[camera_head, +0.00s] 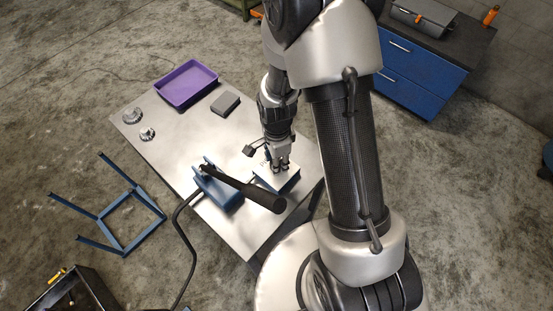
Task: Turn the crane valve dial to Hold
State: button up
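A small blue box with a white top panel (262,178) sits on the metal table, near its right edge. Dark lettering shows at the panel's left side but is too small to read. My gripper (280,169) points down over this panel, at or just above it. The gripper's fingers hide the middle of the panel, and I cannot see a dial or its setting. I cannot tell whether the fingers are open, shut or touching something.
A blue block (218,189) with a long black handle (250,190) stands left of the panel, close to my gripper. A purple tray (186,83), a dark grey block (225,103) and two metal gear parts (147,133) lie farther back. The table's (180,145) middle is clear.

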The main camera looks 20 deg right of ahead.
jog(key=shift+c, duration=1.2)
jog(key=shift+n, duration=0.3)
jog(key=n, duration=0.3)
jog(key=shift+n, duration=0.3)
jog(key=n, duration=0.4)
jog(key=shift+n, duration=0.3)
jog(key=n, duration=0.4)
jog(key=shift+n, duration=2.5)
